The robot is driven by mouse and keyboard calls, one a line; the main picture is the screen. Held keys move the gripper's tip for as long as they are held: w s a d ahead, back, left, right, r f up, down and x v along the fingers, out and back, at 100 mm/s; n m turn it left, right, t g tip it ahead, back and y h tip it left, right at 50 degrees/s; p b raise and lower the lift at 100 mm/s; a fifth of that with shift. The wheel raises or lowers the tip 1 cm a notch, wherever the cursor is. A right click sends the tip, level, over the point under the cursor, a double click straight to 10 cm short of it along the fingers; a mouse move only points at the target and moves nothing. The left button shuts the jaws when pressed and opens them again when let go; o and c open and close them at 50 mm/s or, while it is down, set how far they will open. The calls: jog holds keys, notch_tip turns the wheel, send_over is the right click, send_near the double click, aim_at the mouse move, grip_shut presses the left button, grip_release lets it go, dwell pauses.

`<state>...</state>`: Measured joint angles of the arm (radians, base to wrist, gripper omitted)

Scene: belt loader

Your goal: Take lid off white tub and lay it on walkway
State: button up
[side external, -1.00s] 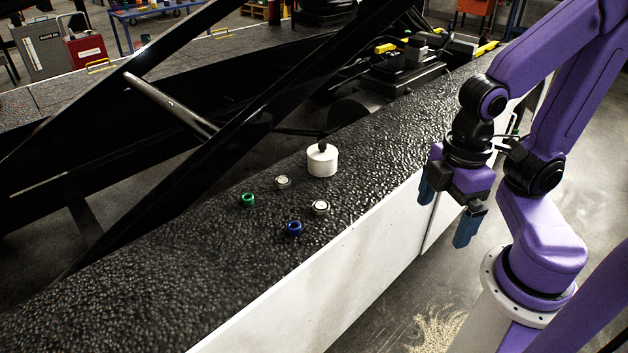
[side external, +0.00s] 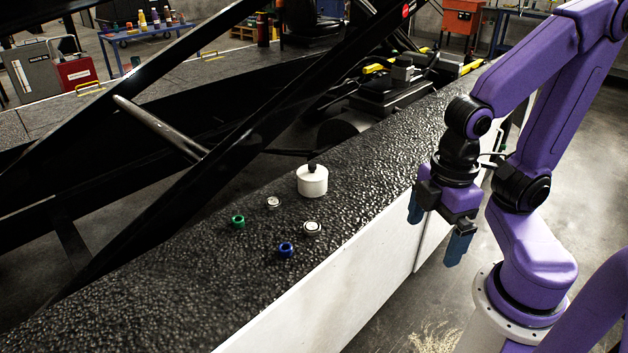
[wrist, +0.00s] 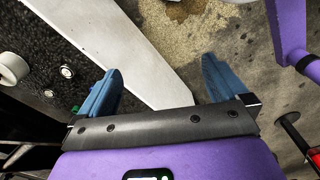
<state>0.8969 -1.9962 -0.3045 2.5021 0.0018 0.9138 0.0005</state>
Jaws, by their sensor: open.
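The white tub (side external: 312,184) stands upright on the black, bumpy walkway (side external: 370,160). Its white lid (side external: 312,169) with a black knob is on top. In the wrist view the tub (wrist: 12,68) is at the left edge, partly cut off. My gripper (side external: 434,232) is open and empty, pointing down, to the right of the tub and near the walkway's right edge. In the wrist view its blue fingers (wrist: 160,85) are wide apart over the white side panel and floor. Nothing is between them.
A green ring (side external: 238,222), a blue ring (side external: 286,249) and two small pale round pieces (side external: 312,228) lie on the walkway in front of the tub. Black beams (side external: 215,170) slant along the left. The walkway is bare at its near left end and behind the tub.

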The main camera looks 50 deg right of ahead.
jog(key=c, duration=0.8)
